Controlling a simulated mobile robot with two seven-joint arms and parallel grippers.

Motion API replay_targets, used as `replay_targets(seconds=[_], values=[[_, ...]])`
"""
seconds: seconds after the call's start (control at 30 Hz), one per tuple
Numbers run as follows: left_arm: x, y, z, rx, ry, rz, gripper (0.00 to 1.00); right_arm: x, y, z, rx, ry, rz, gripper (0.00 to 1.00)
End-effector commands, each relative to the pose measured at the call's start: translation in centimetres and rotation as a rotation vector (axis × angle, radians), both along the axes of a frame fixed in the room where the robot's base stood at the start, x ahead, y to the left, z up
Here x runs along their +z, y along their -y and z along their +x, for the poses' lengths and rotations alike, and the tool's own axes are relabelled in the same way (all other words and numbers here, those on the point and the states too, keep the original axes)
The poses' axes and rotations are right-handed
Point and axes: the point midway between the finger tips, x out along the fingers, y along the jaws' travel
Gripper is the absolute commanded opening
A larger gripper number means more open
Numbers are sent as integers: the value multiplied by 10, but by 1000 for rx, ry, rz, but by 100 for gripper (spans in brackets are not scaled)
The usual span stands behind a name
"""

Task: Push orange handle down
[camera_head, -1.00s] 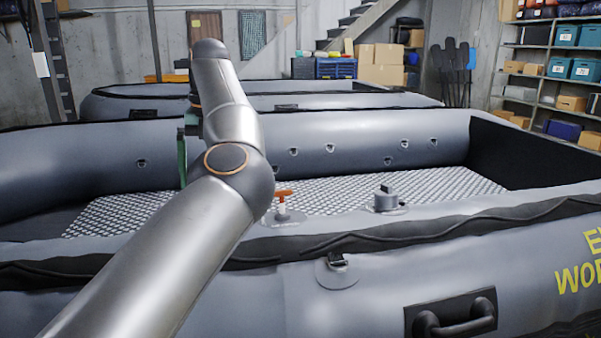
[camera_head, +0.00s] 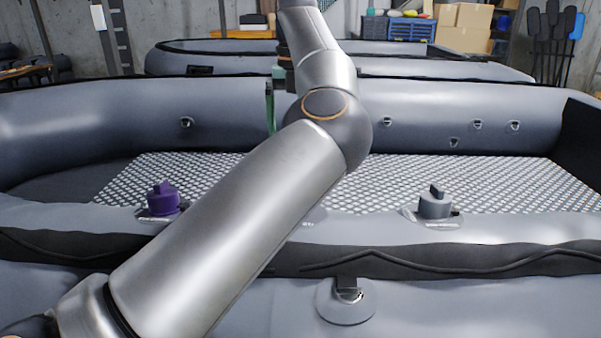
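The orange handle does not show now; my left arm covers the spot on the near tube of the grey inflatable boat (camera_head: 80,115) where it stood in the earlier view. A bit of pale round base (camera_head: 315,214) shows beside the arm there. My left arm reaches from the lower left up over the boat. Only a thin green part of my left gripper (camera_head: 270,105) shows behind the arm, over the boat's far side. Its fingers are hidden, so I cannot tell whether it is open or shut. My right gripper is not in view.
A purple valve cap (camera_head: 163,199) and a grey valve cap (camera_head: 435,203) stand on the near tube, left and right of the arm. A strap ring patch (camera_head: 346,299) is in front. Another boat (camera_head: 440,68) and cardboard boxes (camera_head: 465,27) are behind.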

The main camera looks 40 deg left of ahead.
Motion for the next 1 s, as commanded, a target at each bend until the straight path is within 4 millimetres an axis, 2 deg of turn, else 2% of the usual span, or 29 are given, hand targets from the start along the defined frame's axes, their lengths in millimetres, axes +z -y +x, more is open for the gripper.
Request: replay_targets(seconds=[0.03,0.2,0.4,0.6,0.87,1.0], values=[[-14,1,0,1,-4,-2,100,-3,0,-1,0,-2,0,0],[-49,1,0,2,-3,-1,100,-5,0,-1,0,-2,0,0],[-79,1,0,0,-2,-1,100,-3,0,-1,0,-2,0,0],[-93,0,0,-1,-1,-1,100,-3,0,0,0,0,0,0],[-94,0,0,-1,0,0,100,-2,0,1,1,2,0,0],[-94,0,0,0,0,0,86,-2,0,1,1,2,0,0]])
